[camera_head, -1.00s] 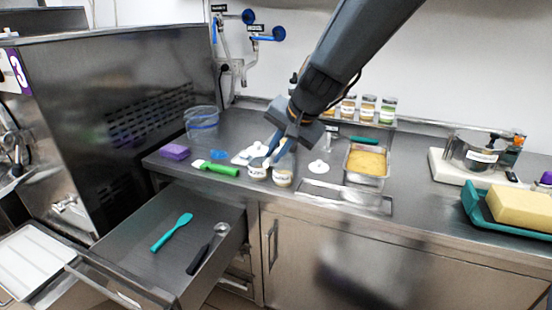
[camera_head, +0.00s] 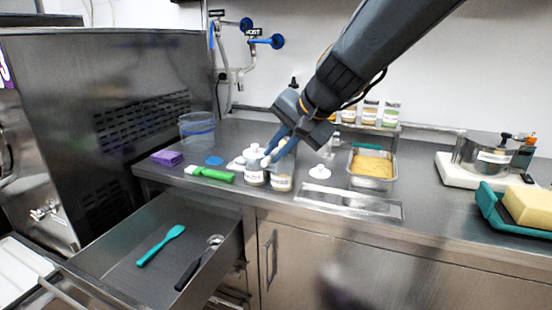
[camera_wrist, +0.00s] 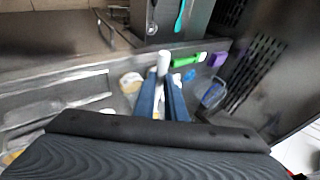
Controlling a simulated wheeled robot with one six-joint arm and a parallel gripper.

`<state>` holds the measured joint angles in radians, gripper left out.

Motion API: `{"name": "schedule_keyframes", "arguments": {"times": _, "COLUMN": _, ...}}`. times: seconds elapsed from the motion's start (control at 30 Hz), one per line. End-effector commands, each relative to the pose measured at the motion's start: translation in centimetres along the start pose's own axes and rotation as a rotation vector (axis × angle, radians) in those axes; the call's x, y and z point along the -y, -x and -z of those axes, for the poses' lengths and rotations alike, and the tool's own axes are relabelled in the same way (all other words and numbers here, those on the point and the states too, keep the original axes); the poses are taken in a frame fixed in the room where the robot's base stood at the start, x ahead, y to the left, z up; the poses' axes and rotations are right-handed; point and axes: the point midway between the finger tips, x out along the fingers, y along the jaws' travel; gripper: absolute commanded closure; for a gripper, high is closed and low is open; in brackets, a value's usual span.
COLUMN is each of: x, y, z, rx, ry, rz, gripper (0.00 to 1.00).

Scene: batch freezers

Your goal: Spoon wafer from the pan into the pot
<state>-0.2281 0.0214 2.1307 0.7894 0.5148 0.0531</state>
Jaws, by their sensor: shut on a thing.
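The steel pan (camera_head: 384,184) of yellow-brown crumbs stands on the counter, right of my gripper. The steel pot (camera_head: 468,152) stands on a white base at the right. My gripper (camera_head: 268,160), with blue fingers, is above the two small labelled jars, the left jar (camera_head: 253,178) and the right jar (camera_head: 281,182). In the wrist view its fingers (camera_wrist: 163,80) are shut on a small white piece (camera_wrist: 163,62), apparently a lid's knob. The black-handled spoon (camera_head: 188,274) lies in the open drawer, away from the gripper. The labels are too blurred to read.
The open drawer (camera_head: 100,262) juts out at the left, with a teal spatula (camera_head: 160,245) inside. A green-handled tool (camera_head: 212,174), purple sponge (camera_head: 167,158) and clear bucket (camera_head: 197,129) are left of the jars. A white lid (camera_head: 319,172) lies between jars and pan.

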Motion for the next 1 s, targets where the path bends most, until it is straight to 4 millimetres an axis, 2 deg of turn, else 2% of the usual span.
{"name": "schedule_keyframes", "arguments": {"times": 1.0, "x": -0.95, "y": -0.32, "z": 0.00, "rx": -0.002, "ry": -0.043, "rz": 0.160, "gripper": 1.00}}
